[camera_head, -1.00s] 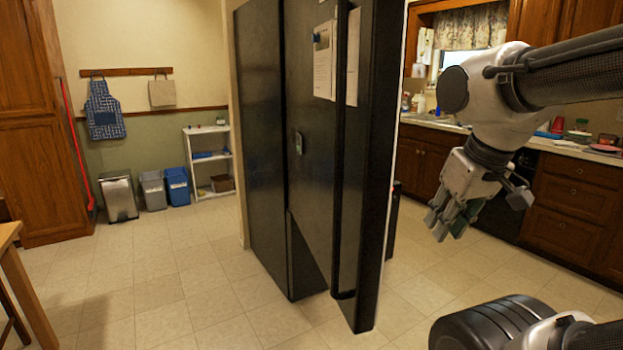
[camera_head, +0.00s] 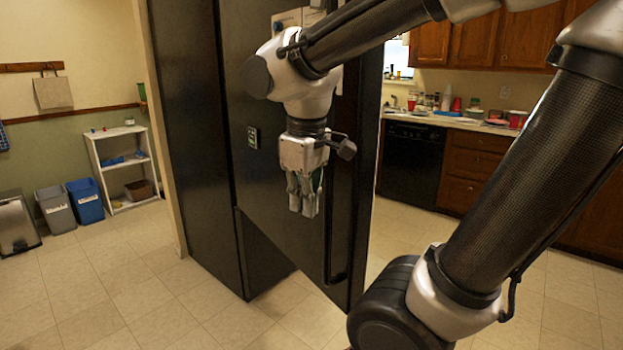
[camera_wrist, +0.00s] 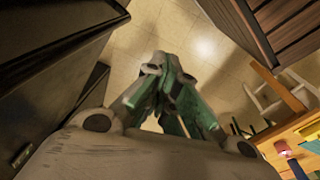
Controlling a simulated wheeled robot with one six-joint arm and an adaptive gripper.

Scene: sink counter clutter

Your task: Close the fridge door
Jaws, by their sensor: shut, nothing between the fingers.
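The black fridge (camera_head: 185,130) stands in the middle of the head view. Its door (camera_head: 285,225) is ajar, with a dark gap showing along its lower edge on the left. The long door handle (camera_head: 341,235) runs down near the door's right edge, partly behind my arm. My gripper (camera_head: 303,212) is shut and empty, pointing down in front of the door's outer face. Whether it touches the door I cannot tell. The wrist view shows my closed fingers (camera_wrist: 165,75) over the tiled floor, with dark panels at the left.
A counter (camera_head: 460,122) with cups and clutter is at the right, above a black dishwasher (camera_head: 411,160). Bins (camera_head: 86,200) and a white shelf (camera_head: 122,165) stand at the left. The tiled floor (camera_head: 150,290) in front is clear. The wrist view shows a wooden table (camera_wrist: 290,135).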

